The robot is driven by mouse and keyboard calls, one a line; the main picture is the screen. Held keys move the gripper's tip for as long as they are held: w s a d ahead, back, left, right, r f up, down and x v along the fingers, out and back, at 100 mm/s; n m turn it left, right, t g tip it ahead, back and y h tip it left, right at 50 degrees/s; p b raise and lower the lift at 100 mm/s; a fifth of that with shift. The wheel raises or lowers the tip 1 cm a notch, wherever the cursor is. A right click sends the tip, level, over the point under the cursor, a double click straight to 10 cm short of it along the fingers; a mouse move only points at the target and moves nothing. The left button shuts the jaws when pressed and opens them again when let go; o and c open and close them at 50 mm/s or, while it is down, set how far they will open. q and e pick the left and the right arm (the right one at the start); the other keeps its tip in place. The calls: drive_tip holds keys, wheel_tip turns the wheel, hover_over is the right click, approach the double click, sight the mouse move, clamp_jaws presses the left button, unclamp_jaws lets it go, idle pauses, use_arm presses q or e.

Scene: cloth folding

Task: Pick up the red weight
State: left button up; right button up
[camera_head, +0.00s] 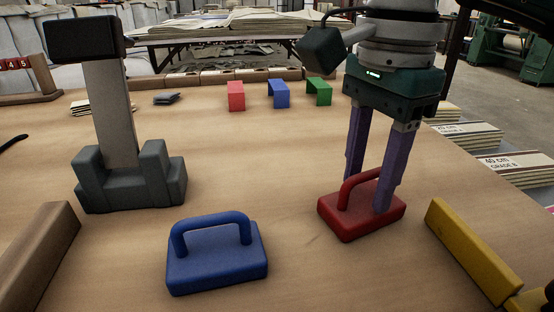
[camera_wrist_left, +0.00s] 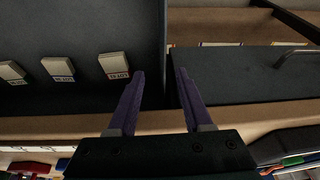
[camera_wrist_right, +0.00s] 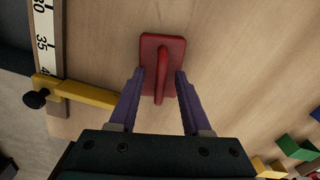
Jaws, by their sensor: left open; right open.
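The red weight (camera_head: 349,228) is a block with an arched handle, resting on the wooden table at the right in the head view. My right gripper (camera_head: 369,200) points down over it with its purple fingers open on either side of the handle. In the right wrist view the red weight (camera_wrist_right: 161,60) lies ahead between the fingertips of my right gripper (camera_wrist_right: 158,80), with its handle running between them. My left gripper (camera_wrist_left: 157,78) is open and empty in the left wrist view, away from the table scene; it does not show in the head view.
A blue weight (camera_head: 217,262) stands on the table left of the red one. A grey stand (camera_head: 129,178) is at the left. A yellow bar (camera_head: 470,252) lies at the right. Small red (camera_head: 236,95), blue (camera_head: 279,93) and green (camera_head: 319,91) brackets stand at the back.

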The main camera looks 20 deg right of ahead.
clamp_jaws()
drive_tip(key=shift+r, duration=0.15)
idle(1.2)
